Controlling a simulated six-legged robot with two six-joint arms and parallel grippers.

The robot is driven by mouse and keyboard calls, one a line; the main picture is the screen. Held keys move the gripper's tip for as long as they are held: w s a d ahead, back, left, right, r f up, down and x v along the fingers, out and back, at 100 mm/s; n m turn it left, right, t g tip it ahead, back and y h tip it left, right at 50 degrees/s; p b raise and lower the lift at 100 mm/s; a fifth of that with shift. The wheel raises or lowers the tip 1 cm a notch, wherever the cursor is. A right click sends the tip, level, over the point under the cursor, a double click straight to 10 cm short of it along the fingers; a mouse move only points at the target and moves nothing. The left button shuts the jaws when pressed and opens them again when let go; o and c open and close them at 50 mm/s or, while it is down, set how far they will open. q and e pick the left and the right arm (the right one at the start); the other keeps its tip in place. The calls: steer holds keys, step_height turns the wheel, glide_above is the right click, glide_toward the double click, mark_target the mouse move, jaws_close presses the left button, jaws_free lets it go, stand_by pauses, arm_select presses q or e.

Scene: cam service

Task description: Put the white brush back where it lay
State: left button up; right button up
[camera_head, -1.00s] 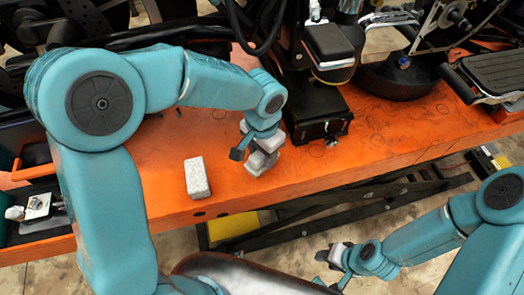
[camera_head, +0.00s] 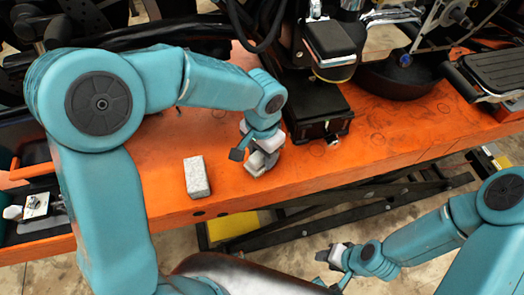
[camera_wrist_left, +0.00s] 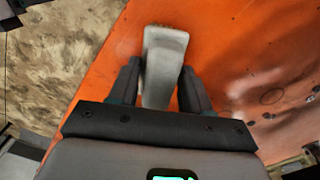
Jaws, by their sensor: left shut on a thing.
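A pale grey-white piece, which I take to be the white brush (camera_wrist_left: 163,62), sits between the two dark fingers of my left gripper (camera_wrist_left: 155,88) in the left wrist view. The left gripper (camera_head: 257,157) is shut on it, low over the orange bench near its front edge. In the head view the fingers partly hide the brush, and I cannot tell whether it touches the bench. My right gripper (camera_head: 333,256) is in front of the bench, away from the brush; its jaws are too small to judge.
A speckled light grey block (camera_head: 197,177) lies on the orange bench (camera_head: 330,170) left of my left gripper. A black box-shaped part (camera_head: 318,110) stands behind the gripper to the right. A dark round wheel (camera_head: 398,78) is farther right. Bare bench lies right of the gripper.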

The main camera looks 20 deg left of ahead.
arm_select(q)
steer(key=shift+f+b, duration=0.3)
steer(key=shift+f, duration=0.1)
steer(key=o, duration=1.4)
steer(key=shift+r, duration=0.2)
steer(key=shift+r+p, duration=3.15)
steer(key=shift+r, duration=0.75)
step_height(320, 180, up, 16)
steer(key=shift+r+p, duration=0.15)
steer(key=shift+p, duration=0.15)
